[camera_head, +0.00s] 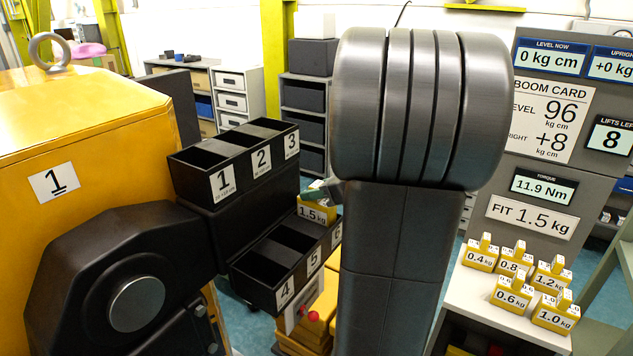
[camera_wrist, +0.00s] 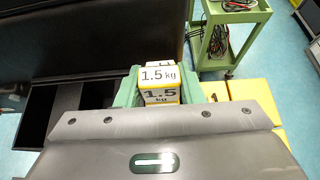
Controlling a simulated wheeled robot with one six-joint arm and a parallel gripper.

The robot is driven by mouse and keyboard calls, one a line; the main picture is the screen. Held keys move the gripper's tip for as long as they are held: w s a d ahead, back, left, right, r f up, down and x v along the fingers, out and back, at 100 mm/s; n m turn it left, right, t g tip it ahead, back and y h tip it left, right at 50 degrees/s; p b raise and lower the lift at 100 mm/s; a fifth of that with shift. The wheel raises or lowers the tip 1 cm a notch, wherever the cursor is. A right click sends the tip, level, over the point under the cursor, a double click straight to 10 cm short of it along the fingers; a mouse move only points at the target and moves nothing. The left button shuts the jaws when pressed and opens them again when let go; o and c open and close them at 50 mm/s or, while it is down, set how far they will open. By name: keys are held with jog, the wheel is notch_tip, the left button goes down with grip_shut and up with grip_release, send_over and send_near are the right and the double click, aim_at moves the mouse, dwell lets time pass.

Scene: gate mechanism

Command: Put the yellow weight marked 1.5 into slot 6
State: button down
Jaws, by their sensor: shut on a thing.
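The yellow weight with the white 1.5 kg label (camera_head: 316,212) is in my gripper (camera_head: 324,191), above the far end of the lower black bin row. In the wrist view the weight (camera_wrist: 160,76) sits upright between the green fingers of my gripper (camera_wrist: 160,88), which is shut on it. Slot 6 (camera_head: 336,236) is the far right compartment of the lower row, beside slots 5 (camera_head: 313,260) and 4 (camera_head: 286,291). My arm hides part of the space right of slot 6. I cannot tell whether the weight is directly over slot 6.
The upper bin row with slots 1, 2 and 3 (camera_head: 240,170) stands above and behind the lower row. Several yellow weights (camera_head: 514,290) stand on a pale table at right. A panel (camera_head: 542,215) reads FIT 1.5 kg. A green cart (camera_wrist: 232,15) is beyond.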

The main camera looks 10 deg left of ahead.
aim_at(317, 203)
jog(key=shift+f, duration=1.75)
jog(key=shift+f, duration=0.15)
jog(key=c, duration=1)
grip_release()
jog(key=shift+f, duration=0.1)
jog(key=shift+o, duration=0.2)
jog(key=shift+r, duration=0.2)
jog(key=b+v, duration=0.1)
jog(key=v, duration=1.1)
jog(key=shift+f, duration=0.15)
